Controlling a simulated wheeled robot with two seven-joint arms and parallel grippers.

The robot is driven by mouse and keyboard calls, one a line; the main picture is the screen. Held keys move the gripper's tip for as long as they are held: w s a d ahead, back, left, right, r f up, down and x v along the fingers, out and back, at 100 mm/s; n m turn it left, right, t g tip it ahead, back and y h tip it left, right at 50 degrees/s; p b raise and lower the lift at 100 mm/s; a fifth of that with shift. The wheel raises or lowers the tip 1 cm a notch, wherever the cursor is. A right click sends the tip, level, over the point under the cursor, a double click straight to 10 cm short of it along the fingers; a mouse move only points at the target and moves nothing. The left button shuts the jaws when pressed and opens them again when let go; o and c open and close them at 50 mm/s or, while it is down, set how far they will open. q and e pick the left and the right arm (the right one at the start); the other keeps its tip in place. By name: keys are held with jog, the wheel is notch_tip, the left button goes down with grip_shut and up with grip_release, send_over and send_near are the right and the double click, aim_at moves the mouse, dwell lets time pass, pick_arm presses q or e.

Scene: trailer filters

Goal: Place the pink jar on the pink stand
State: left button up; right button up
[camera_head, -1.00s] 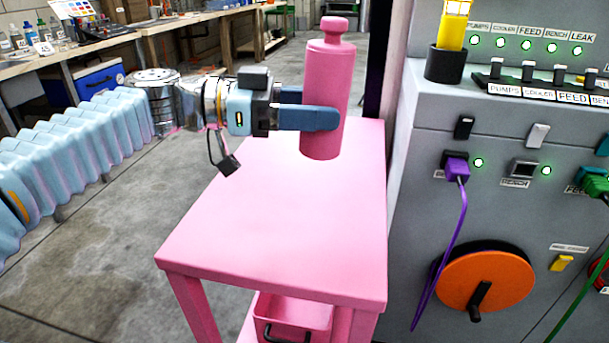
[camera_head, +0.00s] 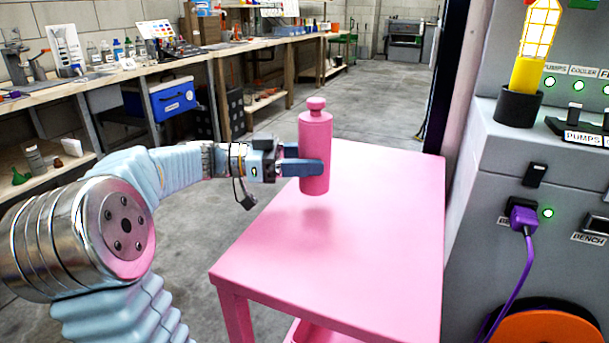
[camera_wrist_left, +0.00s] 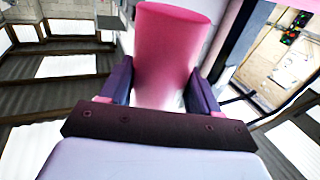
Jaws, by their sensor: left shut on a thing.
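The pink jar (camera_head: 315,135) is an upright bottle shape with a knobbed top. My left gripper (camera_head: 303,167) is shut on its lower half, coming in from the left. The wrist view shows the pink jar (camera_wrist_left: 168,55) between the two fingers of the left gripper (camera_wrist_left: 160,90). The pink stand (camera_head: 340,245) is a table-like unit with a flat top. My right gripper is not in view.
A grey control cabinet (camera_head: 480,180) with a purple plug and cable (camera_head: 515,260) stands close on the right of the stand. A workbench (camera_head: 130,75) with bottles and a blue box (camera_head: 165,98) runs along the left. The stand's top is otherwise clear.

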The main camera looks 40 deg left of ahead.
pick_arm(q)
jog(key=shift+a+f, duration=0.25)
jog(key=shift+f, duration=0.05)
jog(key=f, duration=0.2)
jog(key=shift+w+a+f, duration=0.15)
jog(key=shift+a+f, duration=0.1)
jog(key=shift+f, duration=0.55)
jog(key=shift+f, duration=0.1)
jog(key=o, duration=1.1)
jog(key=b+v, duration=0.1)
jog(key=v, duration=1.1)
